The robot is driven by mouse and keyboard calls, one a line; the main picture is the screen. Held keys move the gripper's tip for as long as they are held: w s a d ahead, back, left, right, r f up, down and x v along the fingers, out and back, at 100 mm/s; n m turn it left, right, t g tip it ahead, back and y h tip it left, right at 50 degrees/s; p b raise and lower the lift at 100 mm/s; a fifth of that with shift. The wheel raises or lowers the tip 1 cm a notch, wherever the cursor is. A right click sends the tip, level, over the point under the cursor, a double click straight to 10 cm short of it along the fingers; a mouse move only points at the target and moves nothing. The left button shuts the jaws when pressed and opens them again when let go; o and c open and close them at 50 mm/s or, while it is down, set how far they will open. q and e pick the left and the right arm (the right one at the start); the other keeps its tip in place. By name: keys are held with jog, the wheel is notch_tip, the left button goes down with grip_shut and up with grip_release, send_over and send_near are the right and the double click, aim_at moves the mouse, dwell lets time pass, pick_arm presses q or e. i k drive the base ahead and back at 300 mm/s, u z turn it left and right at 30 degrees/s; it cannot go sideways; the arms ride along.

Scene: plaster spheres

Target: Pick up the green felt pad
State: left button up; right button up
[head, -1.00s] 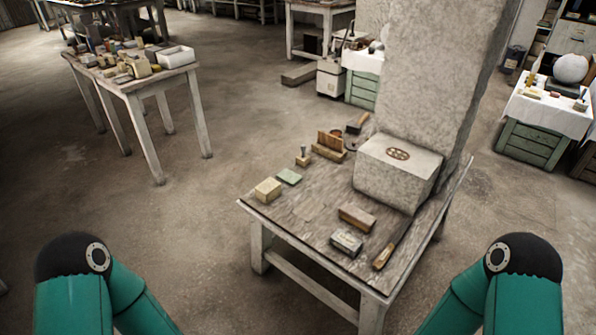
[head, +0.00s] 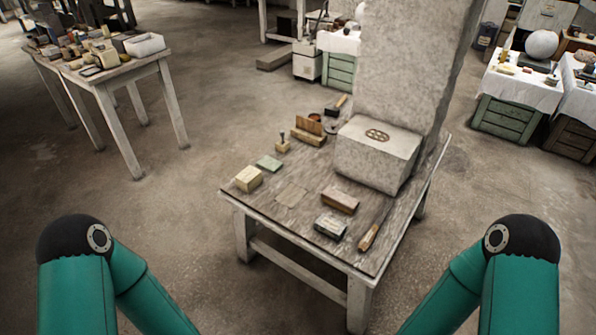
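The green felt pad (head: 269,163) is a small flat pale-green square. It lies on the wooden table (head: 292,196) in front of me, toward its far left side. A cream block (head: 248,178) sits close by at its lower left, and a small stamp-like tool (head: 283,143) stands just beyond it. Only the teal upper parts of my two arms show, at the lower left and lower right of the head view. Both grippers are out of the picture, below the frame.
A large stone block (head: 378,155) and a thick stone pillar (head: 412,70) fill the table's far right. A brown block (head: 340,200), a grey box (head: 331,225) and a wooden-handled tool (head: 371,234) lie nearer. A cluttered table (head: 104,75) stands far left. Open floor surrounds the table.

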aim_at(271, 165)
jog(key=u, duration=5.75)
jog(key=i, duration=0.4)
jog(key=z, duration=5.5)
jog(key=i, duration=0.75)
jog(key=u, duration=0.55)
jog(key=i, duration=1.1)
jog(key=u, duration=0.2)
